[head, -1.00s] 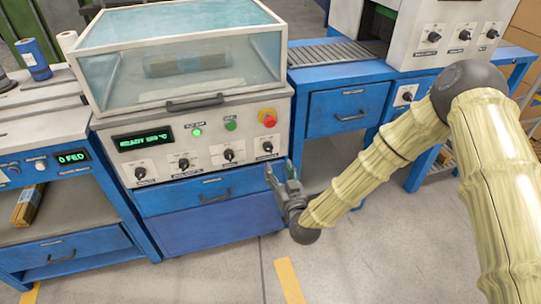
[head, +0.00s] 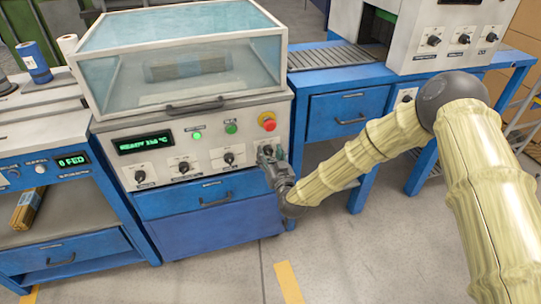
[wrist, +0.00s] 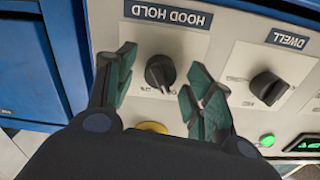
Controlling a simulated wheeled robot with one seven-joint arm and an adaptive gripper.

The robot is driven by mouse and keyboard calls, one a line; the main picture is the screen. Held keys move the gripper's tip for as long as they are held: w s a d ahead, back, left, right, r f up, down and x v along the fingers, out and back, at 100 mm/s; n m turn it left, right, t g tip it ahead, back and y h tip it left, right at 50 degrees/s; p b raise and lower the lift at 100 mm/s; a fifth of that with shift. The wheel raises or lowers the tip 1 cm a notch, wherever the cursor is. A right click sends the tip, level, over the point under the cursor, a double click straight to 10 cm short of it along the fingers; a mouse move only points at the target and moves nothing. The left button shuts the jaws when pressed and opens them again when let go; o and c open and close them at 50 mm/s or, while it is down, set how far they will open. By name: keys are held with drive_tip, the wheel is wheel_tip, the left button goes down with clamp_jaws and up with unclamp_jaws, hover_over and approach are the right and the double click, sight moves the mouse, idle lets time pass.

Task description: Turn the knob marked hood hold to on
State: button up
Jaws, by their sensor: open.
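The hood hold knob (wrist: 160,72) is a black knob on a pale plate. Its label, HOOD HOLD (wrist: 168,14), appears upside down in the wrist view. My gripper (wrist: 158,90) is open, with one green-padded finger on each side of the knob and gaps between the pads and the knob. In the head view my gripper (head: 272,158) is at the right end of the machine's control panel (head: 207,158) and covers most of this knob. Small marks beside the knob are too small to read.
The dwell knob (wrist: 268,88) is beside it, near one finger. A clear hood (head: 185,70) covers the machine top. Open floor lies in front.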

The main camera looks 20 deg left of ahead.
drive_tip(key=c, duration=1)
drive_tip(key=shift+m, duration=0.3)
drive_tip(key=m+b, duration=0.2)
drive_tip(key=m, duration=0.3)
drive_tip(key=shift+d+f, duration=0.1)
drive_tip(key=shift+f, duration=0.05)
drive_tip(key=m+b, duration=0.2)
drive_tip(key=m, duration=0.4)
drive_tip(key=shift+w+m, duration=0.1)
drive_tip(key=shift+m, duration=0.2)
